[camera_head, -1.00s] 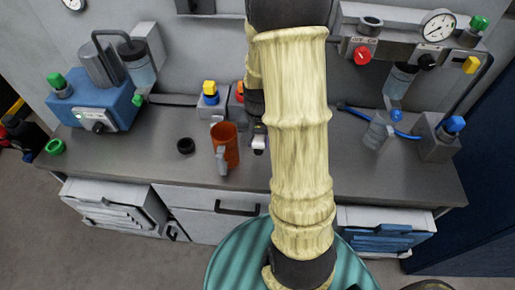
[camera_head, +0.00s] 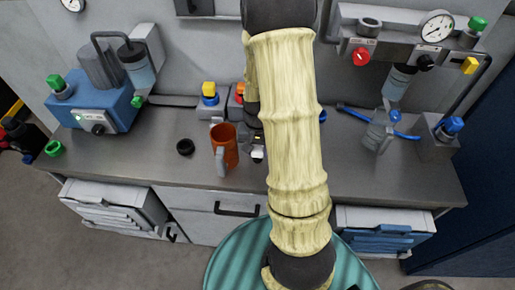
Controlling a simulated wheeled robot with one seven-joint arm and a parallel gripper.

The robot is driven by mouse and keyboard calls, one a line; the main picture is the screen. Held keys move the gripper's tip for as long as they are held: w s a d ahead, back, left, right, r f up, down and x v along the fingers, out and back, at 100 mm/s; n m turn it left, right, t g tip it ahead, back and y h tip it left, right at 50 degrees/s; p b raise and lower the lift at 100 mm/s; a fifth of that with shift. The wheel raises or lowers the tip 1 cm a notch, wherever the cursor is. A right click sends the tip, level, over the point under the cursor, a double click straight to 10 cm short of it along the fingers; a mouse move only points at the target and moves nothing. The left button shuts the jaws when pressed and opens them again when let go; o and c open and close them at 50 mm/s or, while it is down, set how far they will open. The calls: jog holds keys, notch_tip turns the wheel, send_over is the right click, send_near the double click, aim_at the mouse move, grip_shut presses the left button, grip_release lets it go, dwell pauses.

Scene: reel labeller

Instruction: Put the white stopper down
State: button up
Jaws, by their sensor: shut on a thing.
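The white stopper (camera_head: 258,154) is a small pale piece at the tip of my gripper (camera_head: 258,146), just right of the orange mug (camera_head: 224,146). My gripper is shut on it, partly hidden behind my own arm. The stopper is low over the grey bench top (camera_head: 185,178). I cannot tell whether it touches the bench.
A black ring (camera_head: 185,146) lies left of the mug. Blocks with yellow and blue caps (camera_head: 210,95) stand behind it. A blue machine (camera_head: 95,105) is at the left. A clear bottle (camera_head: 379,131) and blue hose (camera_head: 365,121) are at the right. Bench front left is clear.

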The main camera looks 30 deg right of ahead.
aim_at(257, 149)
jog(key=shift+f, duration=0.15)
jog(key=o, duration=1.1)
notch_tip(257, 149, up, 12)
jog(key=shift+r, duration=0.2)
jog(key=s+a+r+n+t, duration=0.1)
jog(key=s+a+n+t, duration=0.1)
jog(key=s+a+n, duration=0.4)
jog(key=a, duration=0.4)
jog(key=shift+s+a+r+n+t, duration=0.15)
jog(key=shift+s+a+n+t, duration=0.15)
jog(key=shift+s+n, duration=0.1)
